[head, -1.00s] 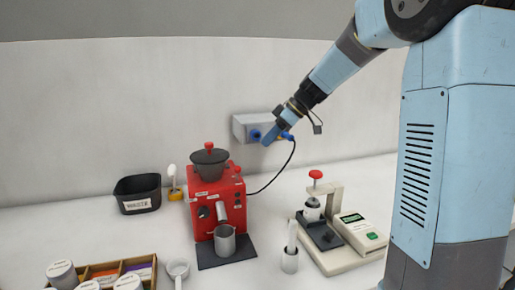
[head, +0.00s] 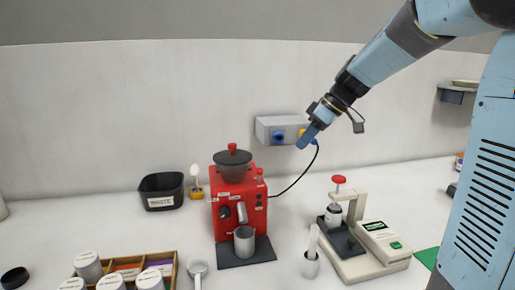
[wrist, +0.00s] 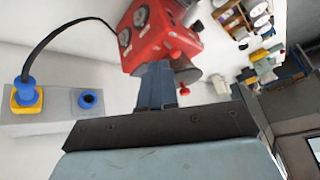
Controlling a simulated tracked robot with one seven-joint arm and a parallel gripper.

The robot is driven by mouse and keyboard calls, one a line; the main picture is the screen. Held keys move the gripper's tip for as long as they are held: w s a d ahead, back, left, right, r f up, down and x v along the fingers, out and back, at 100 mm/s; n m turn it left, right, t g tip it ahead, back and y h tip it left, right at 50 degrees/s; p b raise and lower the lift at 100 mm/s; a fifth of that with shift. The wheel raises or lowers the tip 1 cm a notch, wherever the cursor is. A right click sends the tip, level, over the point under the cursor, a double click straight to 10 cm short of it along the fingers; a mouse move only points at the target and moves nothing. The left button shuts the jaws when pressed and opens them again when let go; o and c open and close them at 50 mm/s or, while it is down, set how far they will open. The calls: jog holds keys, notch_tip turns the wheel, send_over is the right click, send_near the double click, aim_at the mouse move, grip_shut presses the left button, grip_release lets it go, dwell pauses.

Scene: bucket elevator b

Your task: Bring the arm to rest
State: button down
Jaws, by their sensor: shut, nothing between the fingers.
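My gripper (head: 306,137) is shut and empty, raised in front of the back wall at the right of the grey socket box. Its blue fingers also show in the wrist view (wrist: 157,88), pointing toward the red machine. In the head view my arm reaches down to it from the upper right. The grey socket box (head: 265,124) is on the wall, partly behind the gripper. A black cord runs from its right socket to the red grinder-like machine (head: 238,190).
On the white counter are a black waste bin (head: 162,203), a grey cup (head: 244,246) on a dark mat, a press with a red knob (head: 338,179), a white holder (head: 310,268) and a wooden tray of jars (head: 132,258). A wall shelf (head: 457,94) is at the right.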

jog(key=s+d+f+m+t+h, duration=0.1)
jog(key=s+m, duration=0.3)
jog(key=s, duration=0.4)
jog(key=s+d+f+m+t+h, duration=0.1)
jog(key=s+d+m+h, duration=0.2)
jog(key=s, duration=0.5)
jog(key=s+d+f+m+t+h, duration=0.1)
jog(key=s+d+m, duration=0.3)
jog(key=s, duration=0.5)
jog(key=shift+f+m+t+h, duration=0.3)
jog(key=shift+m+t+h, duration=0.2)
jog(key=shift+h, duration=0.3)
